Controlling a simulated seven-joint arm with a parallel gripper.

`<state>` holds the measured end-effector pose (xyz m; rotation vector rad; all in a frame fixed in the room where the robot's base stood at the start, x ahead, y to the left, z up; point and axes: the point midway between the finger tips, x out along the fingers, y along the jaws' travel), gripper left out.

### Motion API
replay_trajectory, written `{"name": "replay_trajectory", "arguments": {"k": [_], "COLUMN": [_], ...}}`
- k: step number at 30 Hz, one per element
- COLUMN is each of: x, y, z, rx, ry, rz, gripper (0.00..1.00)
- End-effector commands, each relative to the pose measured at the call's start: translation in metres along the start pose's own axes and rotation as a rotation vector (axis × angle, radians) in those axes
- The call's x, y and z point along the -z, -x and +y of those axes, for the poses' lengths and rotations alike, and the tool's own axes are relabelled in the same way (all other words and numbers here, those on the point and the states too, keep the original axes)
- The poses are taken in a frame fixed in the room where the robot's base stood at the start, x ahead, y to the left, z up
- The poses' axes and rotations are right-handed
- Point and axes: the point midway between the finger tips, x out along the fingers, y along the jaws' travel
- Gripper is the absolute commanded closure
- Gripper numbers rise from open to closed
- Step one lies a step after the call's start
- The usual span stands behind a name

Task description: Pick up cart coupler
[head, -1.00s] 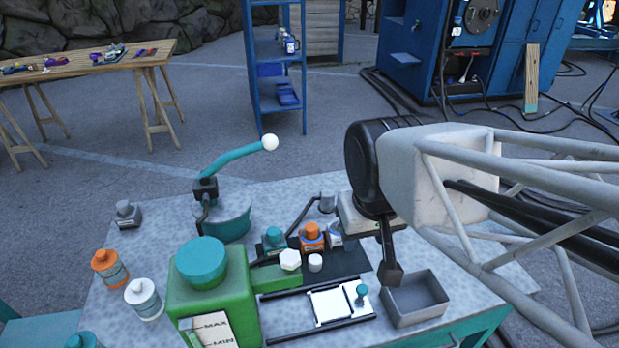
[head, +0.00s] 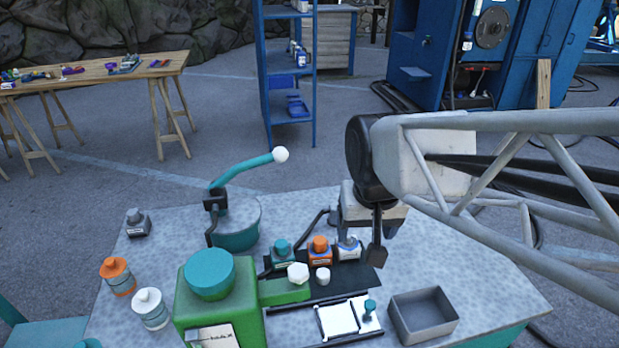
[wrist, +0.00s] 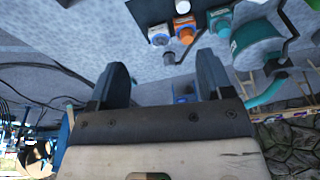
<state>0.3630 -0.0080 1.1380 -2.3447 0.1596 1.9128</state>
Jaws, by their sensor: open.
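I cannot tell for sure which thing is the cart coupler. Another grey fitting (head: 138,223) stands alone at the table's left back in the head view. My gripper (wrist: 163,62) is open and empty, its two fingers spread apart. In the head view my gripper (head: 376,256) hangs over the table right of the blue-and-white labelled bottle (head: 348,247); one dark finger shows clearly. The arm hides part of the table behind it.
A green container (head: 215,300), teal pot with a lever (head: 237,235) and open grey bin (head: 425,317) stand nearby. The table's right side is fairly clear.

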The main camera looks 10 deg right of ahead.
Motion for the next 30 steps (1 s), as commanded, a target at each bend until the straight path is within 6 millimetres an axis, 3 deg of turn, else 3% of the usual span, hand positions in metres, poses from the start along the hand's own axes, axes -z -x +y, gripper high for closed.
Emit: {"name": "replay_trajectory", "arguments": {"k": [17, 30], "x": [0.127, 0.211], "y": [-0.064, -0.143], "z": [-0.004, 0.001], "rx": [-0.027, -0.064], "ry": [-0.361, -0.639], "rz": [-0.082, -0.137], "gripper": [0.27, 0.27]}}
